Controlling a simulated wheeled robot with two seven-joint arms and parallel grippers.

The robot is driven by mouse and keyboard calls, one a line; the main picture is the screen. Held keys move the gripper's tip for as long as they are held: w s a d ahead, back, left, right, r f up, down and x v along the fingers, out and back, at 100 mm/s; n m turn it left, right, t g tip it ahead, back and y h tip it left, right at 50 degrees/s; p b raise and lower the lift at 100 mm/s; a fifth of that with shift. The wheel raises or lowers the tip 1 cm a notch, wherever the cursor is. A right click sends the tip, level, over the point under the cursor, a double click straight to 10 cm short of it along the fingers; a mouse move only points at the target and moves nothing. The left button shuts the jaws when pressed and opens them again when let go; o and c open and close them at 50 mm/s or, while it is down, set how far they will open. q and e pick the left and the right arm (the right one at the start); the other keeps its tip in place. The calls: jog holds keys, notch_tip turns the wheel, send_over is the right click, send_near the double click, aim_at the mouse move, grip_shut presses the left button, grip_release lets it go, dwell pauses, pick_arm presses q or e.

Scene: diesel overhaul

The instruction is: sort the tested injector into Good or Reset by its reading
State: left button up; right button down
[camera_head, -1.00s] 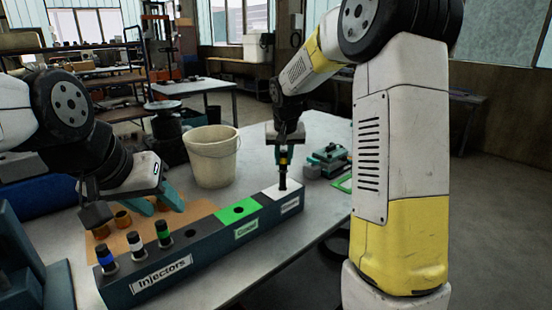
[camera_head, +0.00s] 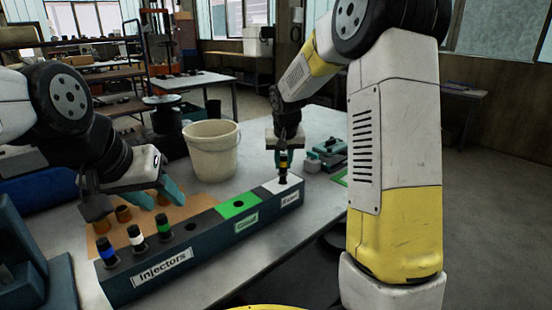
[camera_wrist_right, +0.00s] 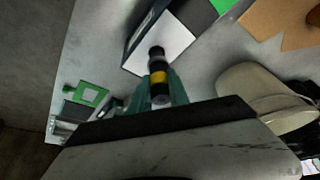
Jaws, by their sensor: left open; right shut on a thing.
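My right gripper (camera_head: 284,158) is shut on an injector (camera_head: 283,173), a dark cylinder with a yellow band. It holds it upright at the white section (camera_head: 269,184) at the rack's far end. In the right wrist view, the injector (camera_wrist_right: 157,75) stands out from the jaws, its dark tip over the white section (camera_wrist_right: 176,48). I cannot tell whether the tip is in the hole or just above it. Beside it is the green section (camera_head: 228,212), labelled Good, with an empty hole. My left gripper (camera_head: 166,195) is open and empty above the tan mat. No reading is visible.
The dark rack (camera_head: 192,257), labelled Injectors, holds blue-, white- and green-banded injectors at its near end, with an empty hole after them. Copper-coloured parts (camera_head: 124,214) sit on the tan mat (camera_head: 197,203). A cream bucket (camera_head: 210,152) stands behind. A teal device (camera_head: 328,152) lies right.

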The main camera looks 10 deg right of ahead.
jog(key=shift+f, duration=0.1)
dwell(0.6)
jog(key=shift+f, duration=1.25)
jog(key=c, duration=0.8)
grip_release()
jog(key=shift+o, duration=0.2)
jog(key=shift+r, duration=0.1)
jog(key=shift+r, duration=3.4)
